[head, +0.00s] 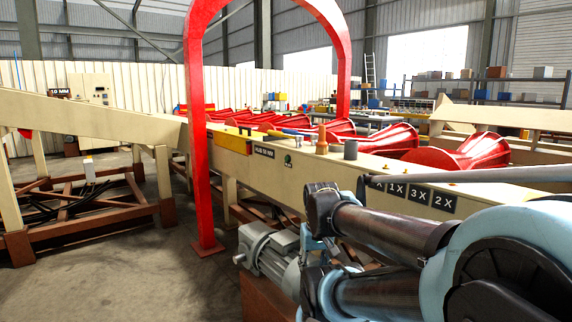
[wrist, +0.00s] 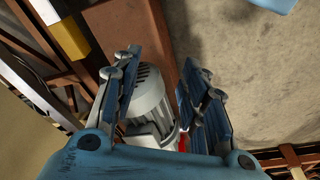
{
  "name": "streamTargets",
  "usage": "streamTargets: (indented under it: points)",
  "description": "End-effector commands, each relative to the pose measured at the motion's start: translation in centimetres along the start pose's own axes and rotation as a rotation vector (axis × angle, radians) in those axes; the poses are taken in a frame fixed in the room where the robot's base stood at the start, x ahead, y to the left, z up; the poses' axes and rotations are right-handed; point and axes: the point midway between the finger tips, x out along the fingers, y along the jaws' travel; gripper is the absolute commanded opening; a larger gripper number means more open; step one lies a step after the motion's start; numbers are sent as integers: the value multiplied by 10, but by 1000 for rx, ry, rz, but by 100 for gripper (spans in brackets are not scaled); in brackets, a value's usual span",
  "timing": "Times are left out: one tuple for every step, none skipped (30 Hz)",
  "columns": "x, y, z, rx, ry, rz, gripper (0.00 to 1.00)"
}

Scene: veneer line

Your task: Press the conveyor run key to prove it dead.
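The conveyor (head: 340,165) is a long beige frame carrying red flared rollers (head: 480,150). I cannot make out a run key for certain in either view. A beige cabinet (head: 92,90) with small controls stands at the back left, too small to read. Beyond and between the fingers is a grey motor (wrist: 152,105). My gripper is not clearly visible in the head view.
A red arch (head: 196,130) spans the conveyor. The grey motor also shows beside the conveyor in the head view (head: 275,250). Beige framing with cables (head: 85,205) stands at left. Bare concrete floor (head: 130,265) lies left of the arch foot. Shelves (head: 490,90) stand at back right.

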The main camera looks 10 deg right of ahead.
Motion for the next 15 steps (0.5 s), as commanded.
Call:
streamTargets:
  points:
    - [0,0,0,0,0,0,40]
    - [0,0,0,0,0,0,40]
    - [0,0,0,0,0,0,40]
    - [0,0,0,0,0,0,40]
    - [0,0,0,0,0,0,40]
    - [0,0,0,0,0,0,31]
    - [0,0,0,0,0,0,24]
    - [0,0,0,0,0,0,17]
    - [0,0,0,0,0,0,8]
    - [0,0,0,0,0,0,2]
    - [0,0,0,0,0,0,0]
    - [0,0,0,0,0,0,0]
    - [0,0,0,0,0,0,0]
    - [0,0,0,0,0,0,0]
    - [0,0,0,0,0,0,0]
